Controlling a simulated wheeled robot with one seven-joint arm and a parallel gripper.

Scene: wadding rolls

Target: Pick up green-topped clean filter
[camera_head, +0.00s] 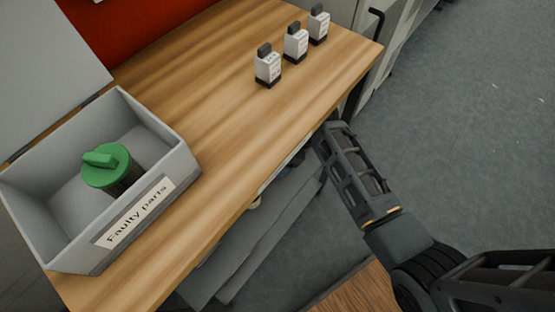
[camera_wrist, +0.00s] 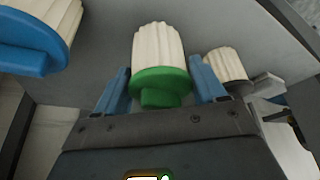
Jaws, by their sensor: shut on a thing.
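The green-topped clean filter (camera_wrist: 161,50) shows in the wrist view, with white pleats and a green cap facing me. My gripper (camera_wrist: 161,84) has its blue fingers on either side of the green cap and is shut on it. In the head view my gripper is hidden below the table edge. A dirty-looking green-topped filter (camera_head: 108,166) with a dark body stands in the grey box labelled "Faulty parts" (camera_head: 165,150).
A blue-topped white filter (camera_wrist: 30,45) is at upper left in the wrist view, and another white filter (camera_wrist: 225,64) is close on the right. The wooden table (camera_head: 225,120) carries several small grey-and-black items (camera_head: 268,66) at its far end. Grey floor (camera_head: 460,110) is open at right.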

